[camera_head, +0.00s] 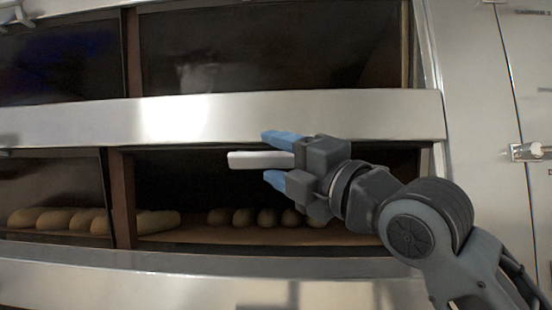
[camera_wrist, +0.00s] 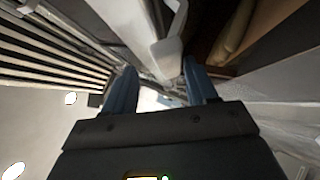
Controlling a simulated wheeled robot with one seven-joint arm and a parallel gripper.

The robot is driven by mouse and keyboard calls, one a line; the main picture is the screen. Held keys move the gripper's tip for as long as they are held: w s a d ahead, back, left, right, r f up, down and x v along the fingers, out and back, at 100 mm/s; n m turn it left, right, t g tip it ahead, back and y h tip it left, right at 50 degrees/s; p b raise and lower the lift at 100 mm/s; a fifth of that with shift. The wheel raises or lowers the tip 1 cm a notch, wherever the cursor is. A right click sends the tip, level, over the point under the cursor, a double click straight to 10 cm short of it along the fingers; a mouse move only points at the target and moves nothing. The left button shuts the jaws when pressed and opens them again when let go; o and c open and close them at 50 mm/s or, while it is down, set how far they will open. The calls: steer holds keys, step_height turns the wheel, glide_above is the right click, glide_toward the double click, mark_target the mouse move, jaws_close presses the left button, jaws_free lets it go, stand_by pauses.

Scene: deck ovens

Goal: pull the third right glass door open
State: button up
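The right glass door of the lower visible oven deck (camera_head: 190,165) lies behind my gripper in the head view; I cannot tell how far it stands open. A pale bar handle (camera_head: 245,160) sticks out in front of it. My gripper (camera_head: 276,158) has its blue fingers apart, one above and one below the handle. In the wrist view the handle (camera_wrist: 166,52) lies between and beyond the fingertips of my gripper (camera_wrist: 160,68), with a gap to the left finger. My gripper and arm hide the right part of the opening.
Loaves (camera_head: 240,217) lie in a row inside the deck. A left glass pane (camera_head: 55,190) shows more loaves. A dark upper pane (camera_head: 270,45) sits above a steel strip (camera_head: 200,118). A steel cabinet with a latch (camera_head: 528,152) stands at right.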

steer(key=v, duration=0.7)
steer(key=shift+w, duration=0.1)
step_height(320, 180, up, 3)
steer(key=w+d+m+t+h+p, duration=0.1)
steer(key=w+m+t+p, duration=0.1)
steer(key=m+t+p, duration=0.25)
steer(key=t+h+p, duration=0.4)
steer(key=p, duration=1.6)
glide_toward(263, 164)
steer(key=shift+m, duration=0.45)
steer(key=w+r, duration=0.3)
steer(key=shift+a, duration=0.1)
steer(key=shift+n+g+y, duration=0.25)
steer(key=shift+n+y, duration=0.25)
steer(key=shift+y, duration=0.1)
steer(key=p+x, duration=0.1)
steer(key=x, duration=0.2)
steer(key=a+p+x, duration=0.1)
steer(key=x, duration=0.3)
steer(key=shift+f+p, duration=0.15)
steer(key=shift+p, duration=0.15)
steer(key=shift+a, duration=0.1)
steer(key=shift+c, duration=0.4)
